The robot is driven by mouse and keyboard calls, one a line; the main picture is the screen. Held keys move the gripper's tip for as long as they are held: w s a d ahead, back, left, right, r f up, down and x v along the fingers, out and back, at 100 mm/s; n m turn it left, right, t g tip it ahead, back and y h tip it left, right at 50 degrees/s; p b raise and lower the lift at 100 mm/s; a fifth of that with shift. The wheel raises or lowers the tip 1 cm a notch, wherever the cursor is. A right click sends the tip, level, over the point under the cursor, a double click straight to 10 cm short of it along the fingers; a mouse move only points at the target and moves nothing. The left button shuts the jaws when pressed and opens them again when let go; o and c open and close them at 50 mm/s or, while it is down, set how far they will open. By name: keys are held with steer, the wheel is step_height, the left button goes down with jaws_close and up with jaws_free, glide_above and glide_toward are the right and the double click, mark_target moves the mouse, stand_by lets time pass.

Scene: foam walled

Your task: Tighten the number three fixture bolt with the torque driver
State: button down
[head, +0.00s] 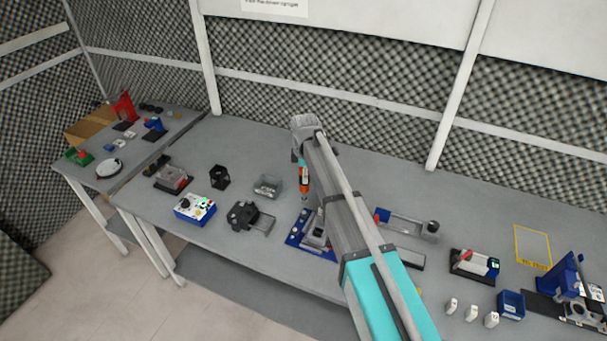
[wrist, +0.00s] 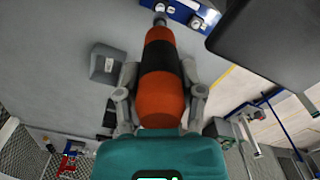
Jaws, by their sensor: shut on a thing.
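My gripper (wrist: 160,76) is shut on the torque driver (wrist: 158,100), with one finger on each side of its orange and black body. In the head view the driver (head: 304,178) hangs roughly upright, tip down, beside my forearm. The blue fixture (head: 298,238) lies below it on the bench, partly hidden by my arm. In the wrist view the driver's metal tip points toward the edge of the blue fixture (wrist: 183,13), where a few round bolt heads show. The tip looks apart from the bolts. I cannot read which bolt is number three.
A grey bin (head: 268,186), a black clamp-like device (head: 246,215) and a blue box with knobs (head: 195,208) stand left of the fixture. A rail device (head: 408,224) and a blue bin (head: 511,304) are to the right. Foam walls close off the back.

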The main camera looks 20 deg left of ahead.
mark_target(304, 188)
steer(key=shift+f+b, duration=2.05)
steer(key=shift+f, duration=0.25)
steer(key=shift+s+f+b, duration=0.1)
steer(key=shift+f+b, duration=0.8)
steer(key=shift+b, duration=0.05)
stand_by(4.8)
